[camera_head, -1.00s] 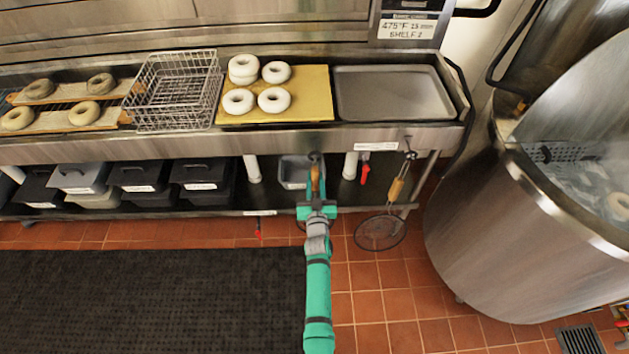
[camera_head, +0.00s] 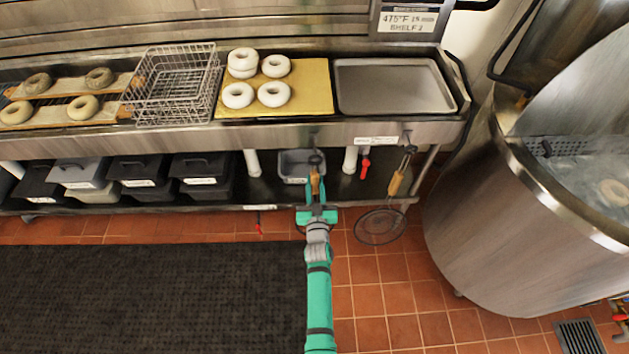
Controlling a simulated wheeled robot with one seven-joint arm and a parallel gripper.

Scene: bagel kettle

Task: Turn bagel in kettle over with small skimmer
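The small skimmer (camera_head: 315,182) has a wooden handle and a dark upper end, and is upright in front of the counter's front edge. My green gripper (camera_head: 316,197) is at the lower part of this handle, its fingers closed around it. The skimmer's head is hidden behind my gripper and arm. The kettle (camera_head: 500,230) is a large steel drum at the right, with its lid raised. A pale bagel (camera_head: 613,192) lies in the cloudy water inside it, near the right picture edge.
A larger skimmer (camera_head: 397,183) with a round mesh hangs right of my gripper. The steel counter (camera_head: 120,147) bears a wire basket (camera_head: 175,85), a yellow board (camera_head: 305,100) with several bagels, and an empty tray (camera_head: 395,88). Bins stand on the shelf below. Tiled floor (camera_head: 390,300) lies clear before the kettle.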

